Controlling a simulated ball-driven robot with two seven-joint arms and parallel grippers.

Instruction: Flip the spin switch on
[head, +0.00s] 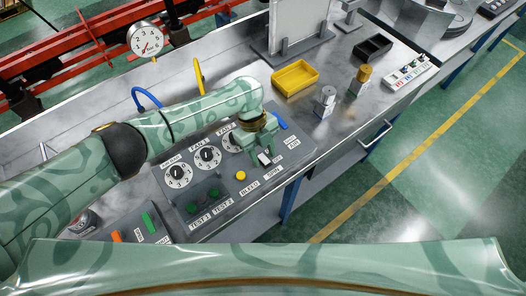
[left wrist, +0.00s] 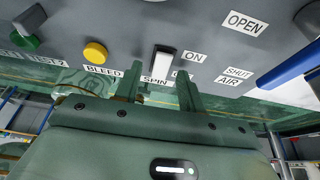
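The spin switch (left wrist: 163,62) has a pale lever above the SPIN label on the grey control panel (head: 235,195). In the left wrist view it stands just beyond my left gripper (left wrist: 160,80), between the lines of its two parted fingers. An ON label (left wrist: 193,57) sits right of the lever, with a partly hidden label below it. In the head view my left gripper (head: 264,160) points down at the panel by the switch (head: 264,157). I cannot tell whether a finger touches the lever, nor which way it is set. My right gripper is out of view.
The yellow button (head: 240,175) by BLEED is left of the switch, and the blue air lever (head: 280,121) is near the OPEN and SHUT labels. Round dials (head: 178,175) and green buttons (head: 192,208) fill the left. A yellow tray (head: 295,78) stands behind.

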